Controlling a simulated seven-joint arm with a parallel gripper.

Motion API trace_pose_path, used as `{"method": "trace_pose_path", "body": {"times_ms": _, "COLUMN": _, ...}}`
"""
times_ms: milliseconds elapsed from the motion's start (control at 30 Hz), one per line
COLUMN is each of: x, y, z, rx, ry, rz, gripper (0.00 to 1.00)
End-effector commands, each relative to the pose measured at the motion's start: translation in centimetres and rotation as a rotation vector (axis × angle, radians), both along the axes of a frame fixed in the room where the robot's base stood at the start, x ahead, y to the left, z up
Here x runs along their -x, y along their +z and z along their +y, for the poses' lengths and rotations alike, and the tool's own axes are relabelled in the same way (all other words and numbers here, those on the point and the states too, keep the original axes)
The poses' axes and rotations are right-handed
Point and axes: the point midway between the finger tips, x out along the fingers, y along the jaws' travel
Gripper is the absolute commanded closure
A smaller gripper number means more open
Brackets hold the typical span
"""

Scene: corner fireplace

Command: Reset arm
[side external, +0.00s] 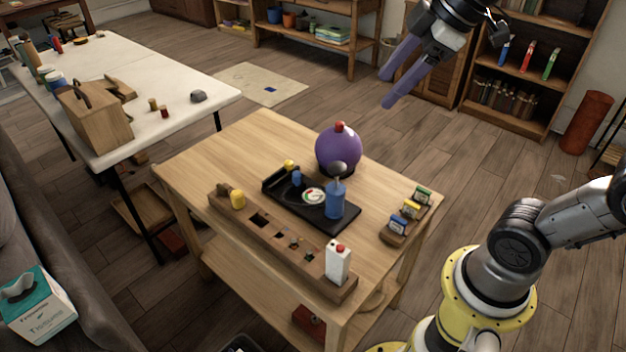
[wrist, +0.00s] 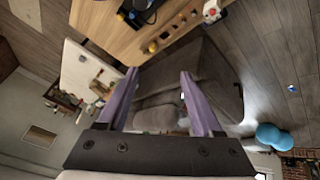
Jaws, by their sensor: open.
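My gripper (side external: 394,88) is at the top right of the side external view, raised well above the wooden table (side external: 215,153) and apart from everything on it. Its two purple fingers are spread with nothing between them. In the wrist view my gripper (wrist: 158,75) shows the same two fingers apart and empty. Beyond them lie a grey sofa (wrist: 205,70) and the table edge (wrist: 108,22).
A white table (side external: 185,72) stands left. A bookshelf (side external: 520,100) is behind. The floor between is mostly clear.

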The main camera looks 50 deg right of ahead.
Motion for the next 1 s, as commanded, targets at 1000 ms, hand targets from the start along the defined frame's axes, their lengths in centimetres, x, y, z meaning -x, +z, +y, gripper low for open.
{"method": "trace_pose_path", "body": {"times_ms": 1000, "x": 9.9, "y": -10.0, "z": -0.8, "rx": -0.237, "ry": -0.630, "rz": 0.056, "gripper": 0.33}}
